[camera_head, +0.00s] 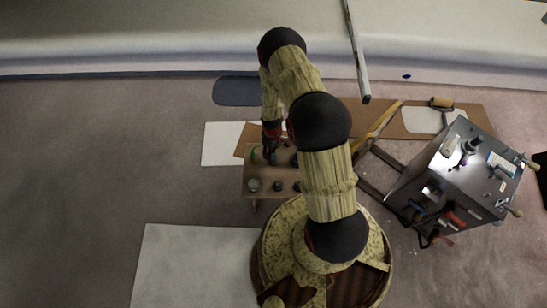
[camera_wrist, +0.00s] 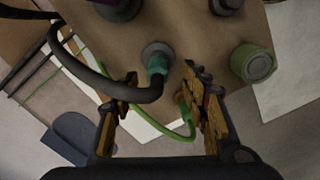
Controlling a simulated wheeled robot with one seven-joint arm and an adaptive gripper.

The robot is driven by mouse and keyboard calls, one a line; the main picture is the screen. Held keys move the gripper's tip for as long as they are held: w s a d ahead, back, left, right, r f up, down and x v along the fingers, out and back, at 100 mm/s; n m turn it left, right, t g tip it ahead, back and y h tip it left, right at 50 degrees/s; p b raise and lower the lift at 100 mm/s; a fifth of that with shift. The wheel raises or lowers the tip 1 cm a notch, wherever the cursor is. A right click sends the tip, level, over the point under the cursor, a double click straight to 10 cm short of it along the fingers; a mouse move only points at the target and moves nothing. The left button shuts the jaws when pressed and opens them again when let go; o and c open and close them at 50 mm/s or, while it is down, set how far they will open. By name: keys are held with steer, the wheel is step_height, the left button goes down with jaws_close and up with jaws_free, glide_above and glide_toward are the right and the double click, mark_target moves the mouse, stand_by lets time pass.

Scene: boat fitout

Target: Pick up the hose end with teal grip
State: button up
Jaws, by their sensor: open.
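The hose end with teal grip (camera_wrist: 157,63) stands in a round grey fitting on a small brown table (camera_head: 255,190). Its black hose (camera_wrist: 128,93) bends away to the left in the wrist view. My gripper (camera_wrist: 160,78) is open, with one finger on each side of the teal grip and the hose bend in the picture. I cannot tell whether either finger touches them. In the head view my gripper (camera_head: 271,145) is over the table's far part, and the teal grip is hard to make out there.
A thin green hose (camera_wrist: 165,134) loops below, its end near the right finger. A green-labelled can (camera_wrist: 253,63) stands to the right. Other dark fittings (camera_wrist: 227,5) stand on the table. A grey metal cabinet with tools (camera_head: 450,170) is at the right; carpet at left is mostly clear.

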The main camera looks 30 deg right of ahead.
mark_target(274, 156)
steer(key=f, duration=0.1)
steer(key=f+b, duration=0.1)
steer(key=f, duration=0.1)
steer(key=f+b, duration=0.1)
steer(key=shift+s+d+f, duration=0.15)
steer(key=shift+s+d, duration=0.05)
steer(key=shift+d, duration=0.05)
steer(key=shift+w+f, duration=0.1)
steer(key=shift+f, duration=0.35)
steer(key=shift+r, duration=0.1)
steer(key=c, duration=1.1)
jaws_close()
